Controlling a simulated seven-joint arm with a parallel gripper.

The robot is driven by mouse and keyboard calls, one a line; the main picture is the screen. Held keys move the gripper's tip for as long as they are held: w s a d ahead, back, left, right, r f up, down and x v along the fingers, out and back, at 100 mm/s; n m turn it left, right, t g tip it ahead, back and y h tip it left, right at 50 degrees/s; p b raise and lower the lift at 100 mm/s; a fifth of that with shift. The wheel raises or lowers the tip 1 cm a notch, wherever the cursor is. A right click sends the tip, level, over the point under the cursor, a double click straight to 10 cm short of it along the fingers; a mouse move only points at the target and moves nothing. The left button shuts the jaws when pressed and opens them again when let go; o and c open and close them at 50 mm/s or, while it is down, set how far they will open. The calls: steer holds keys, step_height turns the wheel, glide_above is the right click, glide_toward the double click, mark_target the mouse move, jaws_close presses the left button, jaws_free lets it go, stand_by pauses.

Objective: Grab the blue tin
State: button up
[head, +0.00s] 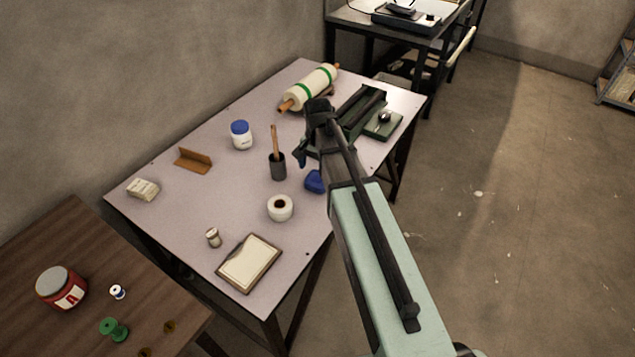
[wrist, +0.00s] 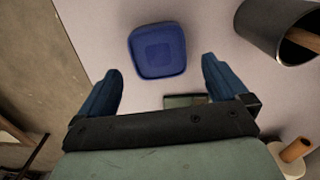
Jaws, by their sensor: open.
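The blue tin (head: 314,182) lies on the pale table (head: 220,200), partly hidden by my arm in the head view. In the wrist view the blue tin (wrist: 157,50) shows as a rounded square seen from above, just beyond the gap between my fingers. My gripper (wrist: 160,85) is open with nothing between its two blue fingers. In the head view my gripper (head: 302,155) is above the table, near the tin. I cannot tell its exact height over the tin.
The table's right edge is near.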

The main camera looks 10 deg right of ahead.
mark_target(317, 179)
steer(key=shift+s+f, duration=0.15)
steer(key=shift+f, duration=2.25)
steer(key=shift+c, duration=0.5)
steer(key=c, duration=1.2)
